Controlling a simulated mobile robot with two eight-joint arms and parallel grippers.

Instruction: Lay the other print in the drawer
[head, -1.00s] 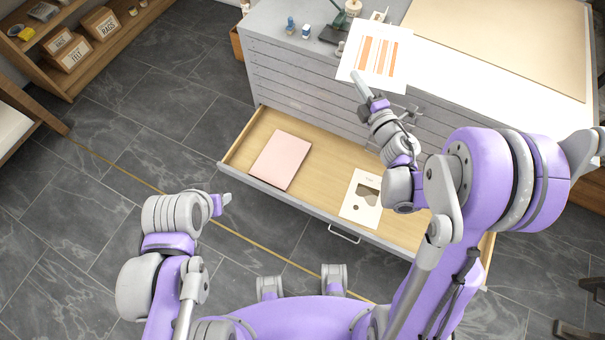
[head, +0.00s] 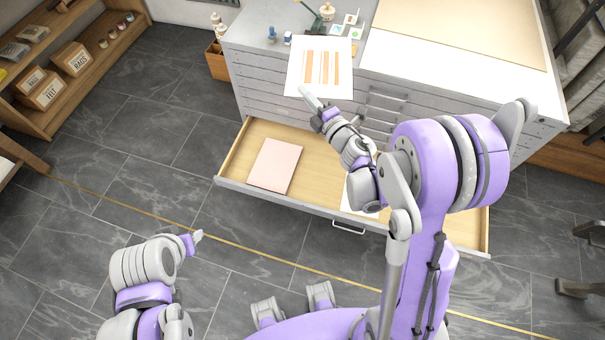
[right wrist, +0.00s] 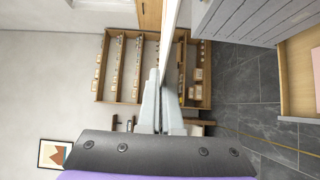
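My right gripper (head: 310,98) is shut on a white print with orange stripes (head: 318,62), gripping it near its lower edge. The print is held up in front of the grey flat-file cabinet's top edge, above the open drawer (head: 228,160). In the right wrist view the print (right wrist: 170,35) shows nearly edge-on between the fingers (right wrist: 162,110). A second, pale print (head: 352,203) lies in the drawer, mostly hidden behind my right arm. My left gripper (head: 196,237) is at lower left over the floor, away from the drawer; its finger gap is not clear.
A pink sheet or folder (head: 275,166) lies in the drawer's left part. Bare drawer wood shows between it and my right arm. Small bottles (head: 271,34) and a lamp base (head: 327,12) stand on the cabinet top (head: 395,70). A shelf with boxes (head: 75,59) stands at upper left.

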